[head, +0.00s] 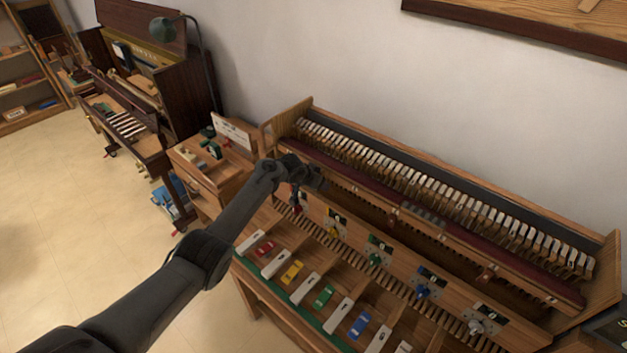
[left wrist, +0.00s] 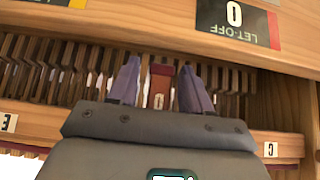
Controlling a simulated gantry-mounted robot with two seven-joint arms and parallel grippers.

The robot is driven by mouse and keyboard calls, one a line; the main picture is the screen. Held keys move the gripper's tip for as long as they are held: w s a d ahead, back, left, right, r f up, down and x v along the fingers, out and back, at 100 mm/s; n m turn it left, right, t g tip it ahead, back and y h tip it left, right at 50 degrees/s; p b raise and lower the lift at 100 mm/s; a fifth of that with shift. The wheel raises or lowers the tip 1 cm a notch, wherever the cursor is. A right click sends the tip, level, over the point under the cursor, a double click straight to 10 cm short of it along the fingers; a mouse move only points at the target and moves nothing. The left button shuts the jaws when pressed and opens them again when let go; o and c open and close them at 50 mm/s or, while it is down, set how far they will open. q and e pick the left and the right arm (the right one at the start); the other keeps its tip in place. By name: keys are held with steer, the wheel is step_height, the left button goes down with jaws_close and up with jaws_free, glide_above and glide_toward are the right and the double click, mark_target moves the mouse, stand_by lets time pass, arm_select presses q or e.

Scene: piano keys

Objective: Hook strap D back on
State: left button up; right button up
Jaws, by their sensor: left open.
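My left gripper (left wrist: 157,72) is open in the left wrist view, its two purple-grey fingers pointing at the wooden action. A dark red strap-like piece (left wrist: 160,84) with a pale mark on its lower part shows between the fingers. Gaps are visible on both sides of it. It may be strap D, but the mark is too small to read. The rail has a letter E (left wrist: 8,123) at left and a C (left wrist: 271,149) at right; the stretch between is hidden by my gripper. In the head view my left gripper (head: 298,200) is at the action's left end, mostly hidden by its wrist.
A let-off label (left wrist: 234,17) hangs upside down on the wood close to the fingers. Slim wooden parts (left wrist: 60,75) stand behind them. In the head view, several coloured knobs, such as the green one (head: 375,260), stick out along the front rail. White-topped keys (head: 303,288) lie below.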

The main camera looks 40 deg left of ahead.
arm_select(q)
steer(key=p+v, duration=0.2)
steer(key=v, duration=0.8)
steer(key=shift+s+r, duration=0.25)
